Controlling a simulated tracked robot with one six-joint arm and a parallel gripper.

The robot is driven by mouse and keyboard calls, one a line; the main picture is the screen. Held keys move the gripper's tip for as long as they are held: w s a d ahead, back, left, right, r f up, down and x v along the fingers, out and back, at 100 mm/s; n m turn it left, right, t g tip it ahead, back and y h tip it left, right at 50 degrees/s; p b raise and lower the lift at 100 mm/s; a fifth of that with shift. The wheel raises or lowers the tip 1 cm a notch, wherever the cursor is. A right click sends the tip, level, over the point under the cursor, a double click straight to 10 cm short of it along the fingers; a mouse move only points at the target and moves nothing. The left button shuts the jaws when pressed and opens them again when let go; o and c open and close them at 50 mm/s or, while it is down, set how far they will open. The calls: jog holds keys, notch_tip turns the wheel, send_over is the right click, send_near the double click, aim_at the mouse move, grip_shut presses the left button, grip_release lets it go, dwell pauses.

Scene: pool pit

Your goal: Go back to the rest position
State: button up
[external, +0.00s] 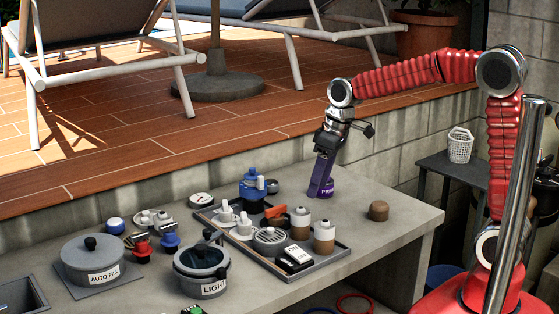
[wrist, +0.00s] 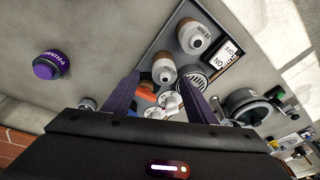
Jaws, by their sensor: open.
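My red arm reaches in from the right in the external view. Its gripper (external: 318,190) points down above the grey counter (external: 390,240), near the far edge of the tray. The purple PRIME knob (wrist: 48,66) stands apart, left of the fingers. Tray items show beyond and between the fingers.
The tray (external: 342,250) holds several knobs, valves and a black-and-white box. A blue valve (external: 252,187) and the AUTO FILL pot (external: 91,261) and LIGHT pot (external: 202,270) are at left. Bare counter lies right of the tray.

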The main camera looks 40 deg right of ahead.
jog(key=s+d+r+m+t+h, duration=0.1)
jog(key=s+d+m, duration=0.1)
jog(key=s+d, duration=0.6)
jog(key=s+d+r+m+t+h, duration=0.1)
jog(key=s+d+r+m+t, duration=0.1)
jog(key=s+d, duration=0.6)
jog(key=s+m, duration=0.1)
jog(key=s, duration=0.3)
jog(key=shift+s+r+t, duration=0.15)
jog(key=shift+s+t, duration=0.05)
jog(key=shift+t, duration=0.1)
dwell(2.4)
